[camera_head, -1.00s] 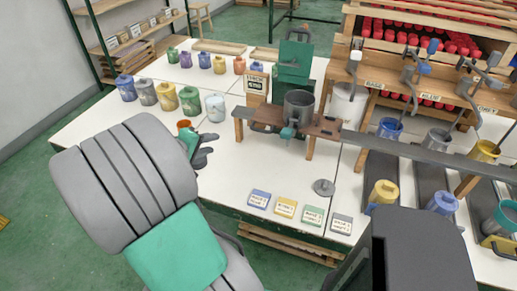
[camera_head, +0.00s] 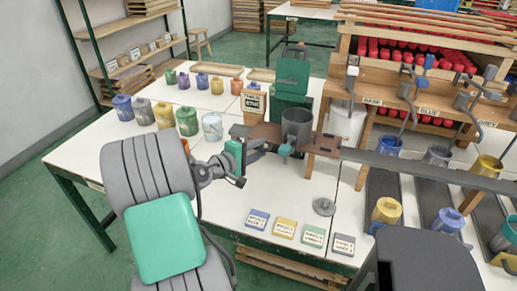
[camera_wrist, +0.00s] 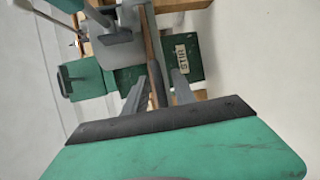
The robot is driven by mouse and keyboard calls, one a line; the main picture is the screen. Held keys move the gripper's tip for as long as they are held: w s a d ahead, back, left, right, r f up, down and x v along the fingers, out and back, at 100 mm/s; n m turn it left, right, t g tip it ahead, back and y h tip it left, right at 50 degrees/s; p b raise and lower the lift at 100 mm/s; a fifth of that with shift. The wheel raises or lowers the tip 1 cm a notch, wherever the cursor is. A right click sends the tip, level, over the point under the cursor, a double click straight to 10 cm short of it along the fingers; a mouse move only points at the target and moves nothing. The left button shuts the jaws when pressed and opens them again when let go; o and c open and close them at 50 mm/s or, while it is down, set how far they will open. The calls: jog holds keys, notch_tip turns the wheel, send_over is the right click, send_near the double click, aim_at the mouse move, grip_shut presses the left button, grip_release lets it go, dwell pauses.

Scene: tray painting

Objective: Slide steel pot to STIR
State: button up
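The steel pot (camera_head: 297,122) is a dark grey open cylinder standing upright on a raised wooden bench (camera_head: 323,145), in front of a green machine (camera_head: 292,78). A teal fitting (camera_head: 285,150) shows low at its front left.
Labelled cards (camera_head: 285,228) and a grey disc (camera_head: 324,207) lie in front on the white table. Colored cans (camera_head: 187,121) stand at the left. A long grey bar (camera_head: 420,166) runs right from the bench, above lanes with paint pots (camera_head: 386,210).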

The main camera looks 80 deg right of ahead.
grip_shut()
dwell(1.2)
